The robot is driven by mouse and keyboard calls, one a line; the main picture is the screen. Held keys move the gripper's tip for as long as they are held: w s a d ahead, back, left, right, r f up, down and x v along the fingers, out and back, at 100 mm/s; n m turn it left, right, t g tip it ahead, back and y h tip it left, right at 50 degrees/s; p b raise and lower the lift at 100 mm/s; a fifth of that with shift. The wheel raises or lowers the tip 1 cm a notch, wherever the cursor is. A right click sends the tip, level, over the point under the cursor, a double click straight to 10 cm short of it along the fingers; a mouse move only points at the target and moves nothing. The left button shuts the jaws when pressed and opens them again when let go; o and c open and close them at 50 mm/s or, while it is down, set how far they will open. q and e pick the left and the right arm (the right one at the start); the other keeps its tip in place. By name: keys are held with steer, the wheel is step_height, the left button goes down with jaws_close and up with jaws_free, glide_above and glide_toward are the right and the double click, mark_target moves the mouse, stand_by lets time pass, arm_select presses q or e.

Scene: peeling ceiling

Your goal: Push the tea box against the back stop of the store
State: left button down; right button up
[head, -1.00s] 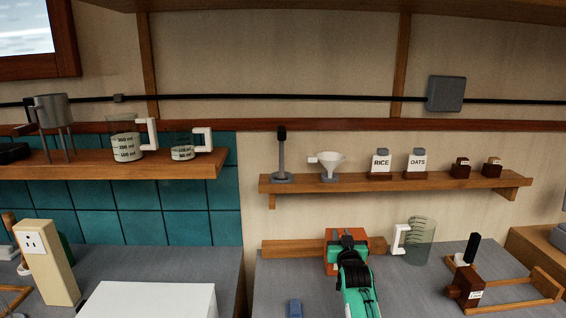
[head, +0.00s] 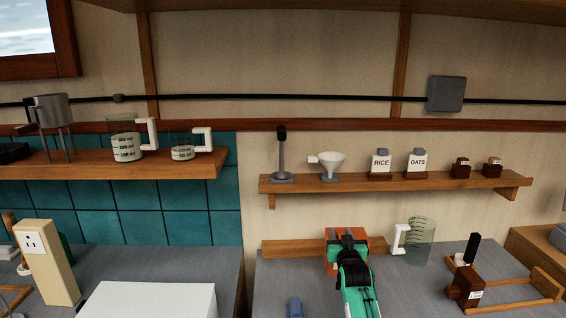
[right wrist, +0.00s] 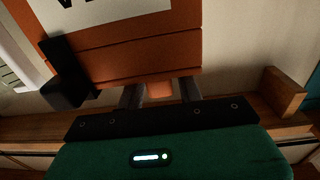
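The tea box, an orange box (head: 331,238), stands on the right grey counter, at the wooden back strip (head: 290,247). I cannot tell whether it touches the strip. My right gripper (head: 347,238) reaches over the counter to the box's near face and hides much of it. In the right wrist view the box (right wrist: 135,55), with a white label, rises just beyond the fingertips. The two grey fingers (right wrist: 160,92) are apart, with a small orange patch visible between them. The box is wider than the gap. My left gripper is not in view.
A clear measuring jug (head: 420,242) with a white handle stands just right of the box. A small blue thing (head: 295,307) lies at the counter's front. A dark brown block (head: 467,284) and wooden frame (head: 535,288) are farther right. A shelf (head: 400,184) runs above.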

steer(key=shift+o, duration=0.9)
steer(key=shift+f, duration=0.15)
steer(key=s+b, duration=0.2)
steer(key=s, duration=1.2)
